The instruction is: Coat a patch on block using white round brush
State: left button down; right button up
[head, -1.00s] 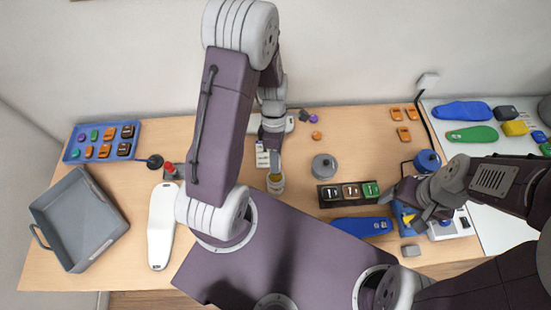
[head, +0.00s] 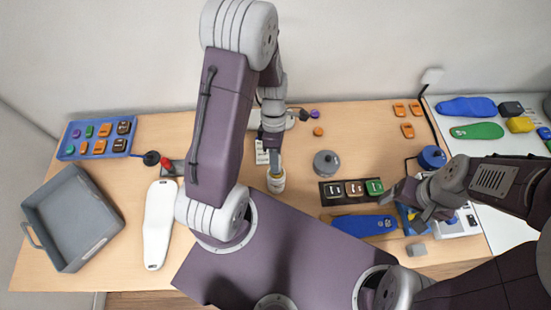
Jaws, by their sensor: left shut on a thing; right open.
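My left gripper (head: 274,148) is shut on a narrow handle, apparently the brush, held upright over a small jar (head: 277,186) at the middle of the table. The handle's lower end meets the jar's mouth, so the bristles are hidden and I cannot tell how deep they are. My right gripper (head: 421,207) is open, low over the right side of the table, by a blue-and-white device. A small grey block (head: 416,250) lies near the front edge below it; I cannot tell whether this is the task's block.
A grey bin (head: 105,238) and a white insole (head: 159,226) are on the left, with a blue tray (head: 72,151) of small parts behind. A grey round pot (head: 326,163), a dark rack (head: 329,202) and a blue insole (head: 357,226) lie right of the jar.

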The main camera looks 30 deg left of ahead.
pick_arm(q)
jog(key=shift+f+b, duration=0.3)
jog(key=shift+f, duration=0.25)
jog(key=shift+s+f, duration=0.1)
dwell(1.6)
jog(key=shift+p, duration=0.35)
notch_tip(320, 180, up, 7)
jog(key=p, duration=0.7)
jog(key=shift+p, duration=0.3)
